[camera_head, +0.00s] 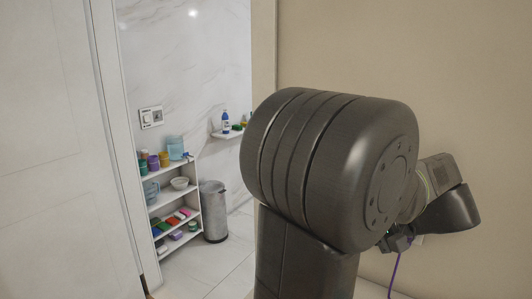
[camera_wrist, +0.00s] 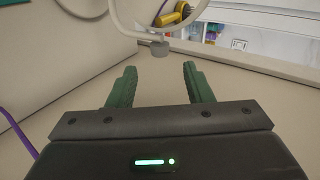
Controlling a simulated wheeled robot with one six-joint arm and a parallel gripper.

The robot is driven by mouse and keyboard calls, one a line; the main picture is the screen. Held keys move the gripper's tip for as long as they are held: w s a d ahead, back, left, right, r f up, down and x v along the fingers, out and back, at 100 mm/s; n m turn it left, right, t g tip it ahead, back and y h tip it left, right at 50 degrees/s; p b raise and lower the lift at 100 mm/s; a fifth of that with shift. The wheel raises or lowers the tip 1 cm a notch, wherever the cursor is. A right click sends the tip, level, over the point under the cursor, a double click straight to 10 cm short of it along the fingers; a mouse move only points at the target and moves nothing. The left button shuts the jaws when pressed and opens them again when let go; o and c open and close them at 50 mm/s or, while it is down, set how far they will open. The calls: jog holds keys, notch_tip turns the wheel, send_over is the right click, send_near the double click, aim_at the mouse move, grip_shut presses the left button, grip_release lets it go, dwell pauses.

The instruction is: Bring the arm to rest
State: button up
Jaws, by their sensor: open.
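My arm fills the right half of the head view, with a large dark joint in front and the wrist behind it to the right. My gripper (camera_wrist: 160,88) shows in the wrist view with its two green fingers apart and nothing between them. A plain beige surface lies beyond the fingers. In the head view the fingers are too small and hidden to make out clearly.
A doorway at left opens on a marble-walled room with a white shelf (camera_head: 194,217) of cups, bowls and cloths. A grey bin (camera_head: 214,212) stands beside it. A small wall shelf (camera_head: 227,134) holds bottles. A beige wall (camera_head: 450,80) is close behind my arm.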

jog(key=v, duration=0.7)
jog(key=w+a+f+p, duration=0.1)
jog(key=w+a+f, duration=0.1)
jog(key=a, duration=0.1)
jog(key=w+a+f+g+h+p, duration=0.1)
jog(key=w+a+f, duration=0.1)
jog(key=a, duration=0.1)
jog(key=w+a+f+h+p, duration=0.1)
jog(key=w+a+f, duration=0.1)
jog(key=w+a, duration=0.1)
jog(key=shift+a+f+g, duration=0.25)
jog(key=shift+a+g, duration=0.15)
jog(key=h, duration=0.1)
jog(key=g+h+p, duration=0.2)
jog(key=shift+w+a+h, duration=0.2)
jog(key=shift+a+h, duration=0.05)
jog(key=shift+h, duration=0.05)
jog(key=g+h, duration=0.1)
jog(key=g+h+p, duration=0.1)
jog(key=h, duration=0.1)
jog(key=shift+w+a, duration=0.15)
jog(key=shift+a, duration=0.1)
jog(key=g+h, duration=0.2)
jog(key=h, duration=0.1)
jog(key=shift+w+a+f+g+h, duration=0.1)
jog(key=shift+w+a+g+h, duration=0.2)
jog(key=shift+a+g+h, duration=0.1)
jog(key=v, duration=0.3)
jog(key=shift+d, duration=0.1)
